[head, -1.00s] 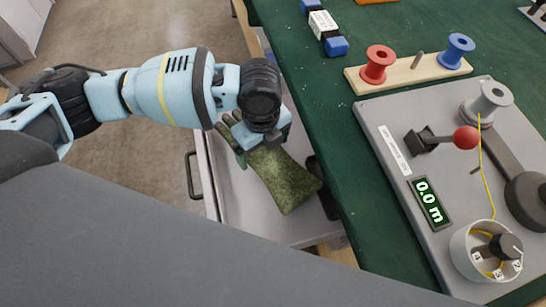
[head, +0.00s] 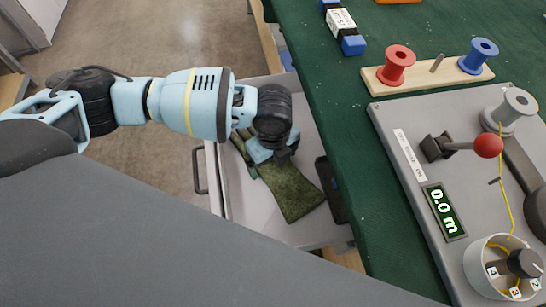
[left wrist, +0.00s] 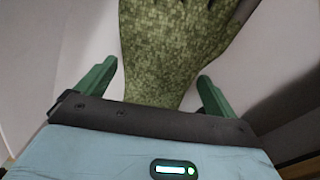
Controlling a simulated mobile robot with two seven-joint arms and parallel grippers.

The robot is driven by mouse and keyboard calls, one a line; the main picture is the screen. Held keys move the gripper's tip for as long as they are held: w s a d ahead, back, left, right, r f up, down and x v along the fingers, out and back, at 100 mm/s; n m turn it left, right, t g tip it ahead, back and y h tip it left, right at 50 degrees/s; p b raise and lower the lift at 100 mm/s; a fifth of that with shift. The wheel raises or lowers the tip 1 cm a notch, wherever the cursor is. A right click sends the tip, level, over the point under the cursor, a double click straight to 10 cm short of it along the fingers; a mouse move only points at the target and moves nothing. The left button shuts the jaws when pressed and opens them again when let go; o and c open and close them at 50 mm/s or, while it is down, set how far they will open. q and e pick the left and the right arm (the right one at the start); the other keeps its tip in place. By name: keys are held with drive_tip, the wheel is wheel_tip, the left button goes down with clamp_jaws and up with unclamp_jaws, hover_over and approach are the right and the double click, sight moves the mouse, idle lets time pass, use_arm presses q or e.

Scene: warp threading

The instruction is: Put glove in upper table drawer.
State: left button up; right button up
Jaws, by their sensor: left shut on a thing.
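A green mottled glove (head: 285,190) hangs from my left gripper (head: 272,152), over or in the open table drawer (head: 232,205). The drawer is pulled out to the left from under the green table, with its handle (head: 199,171) on the left. In the left wrist view the glove (left wrist: 170,45) lies between the two green fingers of the left gripper (left wrist: 154,82). I cannot tell whether the glove touches the drawer floor. My right gripper is not in view.
A dark flat object (head: 331,188) lies in the drawer near the table edge. Bare floor lies left of the drawer.

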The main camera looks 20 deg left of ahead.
use_arm(q)
drive_tip(key=shift+f, duration=0.1)
drive_tip(key=o, duration=0.6)
drive_tip(key=shift+o, duration=0.2)
wheel_tip(320, 180, up, 12)
drive_tip(key=p, duration=0.2)
